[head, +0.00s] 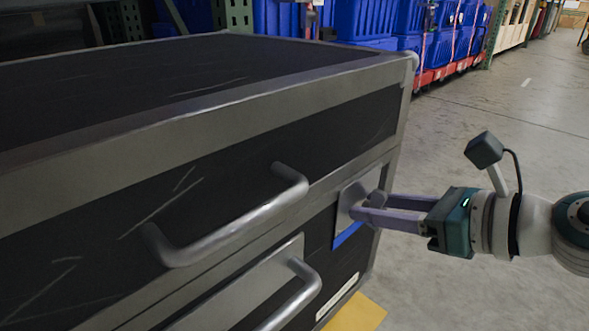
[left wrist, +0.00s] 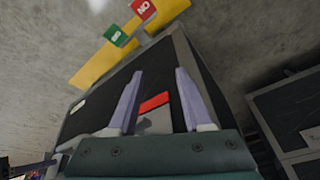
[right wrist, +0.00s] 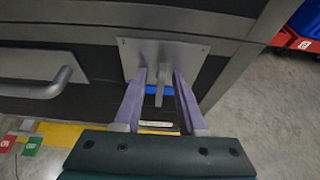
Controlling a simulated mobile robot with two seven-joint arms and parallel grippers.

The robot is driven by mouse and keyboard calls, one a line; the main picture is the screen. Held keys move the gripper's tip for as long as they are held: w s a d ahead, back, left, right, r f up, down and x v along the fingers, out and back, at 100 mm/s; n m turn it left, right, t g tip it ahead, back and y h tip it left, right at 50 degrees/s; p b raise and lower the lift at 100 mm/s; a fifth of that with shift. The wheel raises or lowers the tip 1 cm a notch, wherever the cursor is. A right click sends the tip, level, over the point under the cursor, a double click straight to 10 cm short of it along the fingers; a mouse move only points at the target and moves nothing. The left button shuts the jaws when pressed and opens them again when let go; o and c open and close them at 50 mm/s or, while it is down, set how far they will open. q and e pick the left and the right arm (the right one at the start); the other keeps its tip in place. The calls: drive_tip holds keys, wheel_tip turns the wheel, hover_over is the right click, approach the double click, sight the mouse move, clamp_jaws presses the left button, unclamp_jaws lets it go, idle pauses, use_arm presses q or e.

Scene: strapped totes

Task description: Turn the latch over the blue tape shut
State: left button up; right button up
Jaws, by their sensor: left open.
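A grey metal latch plate (head: 352,203) sits on the front of a dark, metal-edged chest (head: 250,150), near its right end. Blue tape (head: 347,235) shows just below it. In the right wrist view, the latch lever (right wrist: 159,86) extends downward in the picture, in front of the blue tape (right wrist: 168,90). My right gripper (head: 358,207) has its two fingers either side of the lever with small gaps; contact is unclear. My left gripper (left wrist: 161,75) shows only in its wrist view, open, facing a dark face with red tape (left wrist: 154,103) and a grey plate (left wrist: 156,122).
Bar handles (head: 235,225) stick out from the chest left of the latch. A yellow floor patch (head: 357,313) lies below. A red sign (left wrist: 143,9) and a green sign (left wrist: 115,36) show near my left gripper. Blue totes (head: 362,18) stand behind; floor at right is open.

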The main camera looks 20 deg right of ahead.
clamp_jaws()
idle(0.4)
